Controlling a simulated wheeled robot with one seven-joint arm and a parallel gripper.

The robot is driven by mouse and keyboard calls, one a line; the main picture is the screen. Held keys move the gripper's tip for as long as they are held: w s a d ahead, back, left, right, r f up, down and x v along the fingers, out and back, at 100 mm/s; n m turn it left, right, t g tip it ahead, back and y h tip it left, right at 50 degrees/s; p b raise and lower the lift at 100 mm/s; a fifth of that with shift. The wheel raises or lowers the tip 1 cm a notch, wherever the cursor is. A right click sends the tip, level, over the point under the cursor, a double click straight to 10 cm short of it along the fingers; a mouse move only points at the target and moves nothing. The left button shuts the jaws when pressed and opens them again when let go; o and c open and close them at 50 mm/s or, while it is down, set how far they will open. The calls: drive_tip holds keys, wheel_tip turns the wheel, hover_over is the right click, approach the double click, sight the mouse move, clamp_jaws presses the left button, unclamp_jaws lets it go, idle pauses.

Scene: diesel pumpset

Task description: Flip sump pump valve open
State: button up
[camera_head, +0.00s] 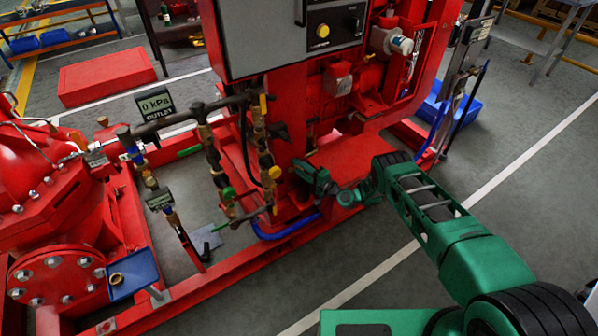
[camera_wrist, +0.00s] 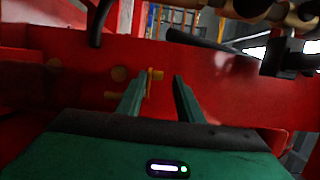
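My gripper (camera_head: 310,178) is open beside the red pumpset frame, to the right of the brass pipework. In the wrist view my gripper (camera_wrist: 160,80) has its two green fingers apart. A small brass-yellow fitting with an upright bar (camera_wrist: 149,82) shows between the fingers, nearer the left one; I cannot tell whether it touches. The pipework carries a yellow handle (camera_head: 274,172) just left of my gripper, another yellow handle (camera_head: 263,104) higher up, and green handles (camera_head: 229,192) lower left. No label shows which is the sump pump valve.
A grey control box (camera_head: 290,35) overhangs behind the pipes. Dark pipes with brass fittings (camera_wrist: 250,12) cross the top of the wrist view. A blue hose (camera_head: 285,232) runs low along the frame. Floor at right is clear.

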drive_tip(key=shift+s+f, duration=0.2)
drive_tip(key=shift+f, duration=0.05)
drive_tip(key=v, duration=1)
drive_tip(key=shift+d, duration=0.35)
drive_tip(key=shift+r, duration=0.1)
drive_tip(key=shift+c, duration=0.2)
